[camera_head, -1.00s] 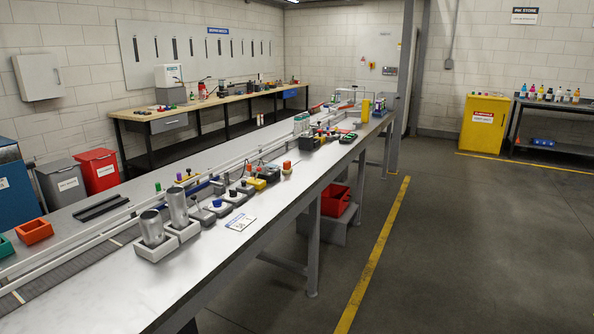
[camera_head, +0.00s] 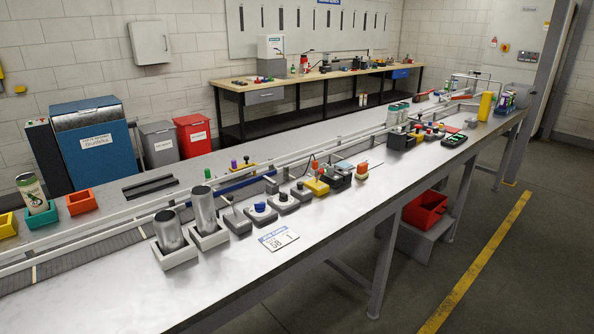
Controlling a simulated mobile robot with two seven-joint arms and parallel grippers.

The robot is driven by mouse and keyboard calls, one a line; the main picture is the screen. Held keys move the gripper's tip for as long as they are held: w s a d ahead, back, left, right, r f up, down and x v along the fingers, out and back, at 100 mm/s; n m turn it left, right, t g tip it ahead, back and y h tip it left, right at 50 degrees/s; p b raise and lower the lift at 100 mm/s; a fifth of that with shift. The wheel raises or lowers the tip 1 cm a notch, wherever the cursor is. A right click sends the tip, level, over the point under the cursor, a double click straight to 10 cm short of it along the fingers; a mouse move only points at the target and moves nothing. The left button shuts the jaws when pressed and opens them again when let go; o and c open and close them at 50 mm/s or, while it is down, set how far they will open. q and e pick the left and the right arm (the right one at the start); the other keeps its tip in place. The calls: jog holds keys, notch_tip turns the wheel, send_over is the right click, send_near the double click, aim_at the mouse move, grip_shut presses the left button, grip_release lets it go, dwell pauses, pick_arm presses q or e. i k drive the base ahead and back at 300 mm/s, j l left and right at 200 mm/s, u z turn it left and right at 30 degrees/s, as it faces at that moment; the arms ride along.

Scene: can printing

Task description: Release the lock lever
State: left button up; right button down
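A row of small controls stands along the middle of the long grey bench. It has a grey box with a thin tilted stick (camera_head: 237,222), a grey box with a blue knob (camera_head: 261,214), dark-knobbed grey boxes (camera_head: 284,203), a yellow box (camera_head: 316,187) and a red-topped post (camera_head: 361,173). I cannot tell which of these is the lock lever; they are too small to read its position. Neither of my grippers shows in the head view.
Two silver cans (camera_head: 204,209) stand in pale holders at the near end of the row. A white printed card (camera_head: 278,238) lies in front. A rail and conveyor run behind. An orange bin (camera_head: 82,202) is at left.

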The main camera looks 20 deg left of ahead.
aim_at(321, 171)
jog(key=i+l+u, duration=0.2)
jog(key=i+u, duration=0.15)
jog(key=u, duration=0.15)
jog(key=i+l+u, duration=0.3)
jog(key=u, duration=0.2)
jog(key=i+l+u, duration=0.4)
jog(key=l+u, duration=0.15)
jog(key=l, duration=0.15)
